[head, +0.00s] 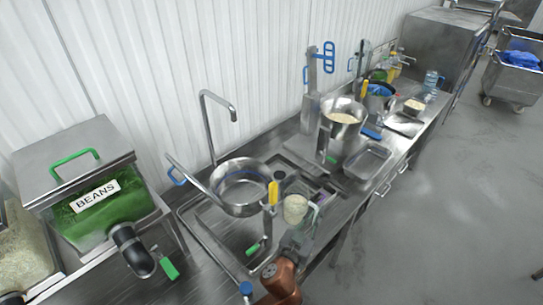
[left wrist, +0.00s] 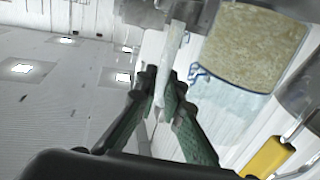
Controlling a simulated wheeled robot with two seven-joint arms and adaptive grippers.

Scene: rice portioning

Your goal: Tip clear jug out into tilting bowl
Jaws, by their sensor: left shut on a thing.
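The clear jug (head: 295,207) holds pale grain and is held up just right of a steel bowl (head: 239,189), near its yellow handle (head: 273,192). The bowl is round, with a blue line inside, and looks empty. My left gripper (head: 309,217) is at the jug's right side. In the left wrist view the green-padded fingers (left wrist: 160,87) are shut on the jug's clear upright handle strip (left wrist: 174,50). The jug's body (left wrist: 250,47) shows grain through its wall. The jug looks about upright, and nothing is seen pouring. My right gripper is not in view.
A beans bin (head: 85,190) with a green handle stands at the left. A bent tap (head: 213,120) rises behind the bowl. A second steel pot (head: 343,118) with pale grain and an empty tray (head: 367,160) stand farther along the counter.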

